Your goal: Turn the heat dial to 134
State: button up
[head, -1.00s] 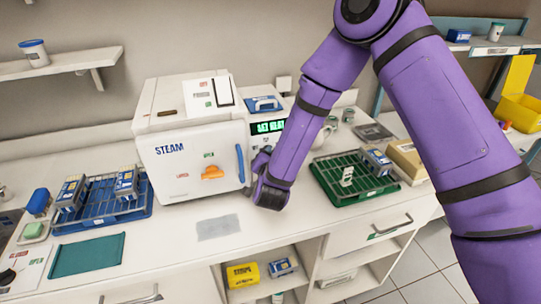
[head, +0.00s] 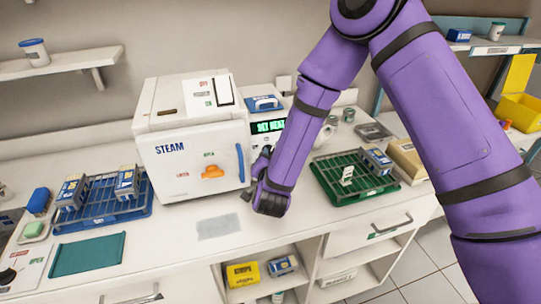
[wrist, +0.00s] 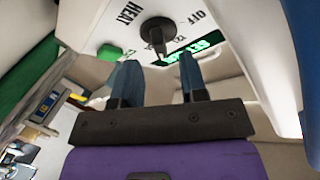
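The white STEAM sterilizer (head: 190,135) stands on the counter, with a green-lit display (head: 268,127) on its right-hand section that appears to read "SET HEAT". In the wrist view the black heat dial (wrist: 157,31) sits on the white panel between the words HEAT and OFF, its pointer towards the fingers. The number marks are too blurred to read. My gripper (wrist: 159,62) is open and empty, its two blue-grey fingers apart and just short of the dial. In the head view my gripper (head: 264,160) is in front of the panel and my arm hides the dial.
A green button (wrist: 109,51) sits beside the dial. The blue door handle (head: 240,163) and orange latch (head: 212,172) are left of my gripper. A green rack (head: 325,180) stands to the right. A grey mat (head: 218,227) lies on clear counter in front.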

jog(key=s+r, duration=0.1)
jog(key=s, duration=0.7)
jog(key=shift+s, duration=0.2)
jog(key=shift+r, duration=0.1)
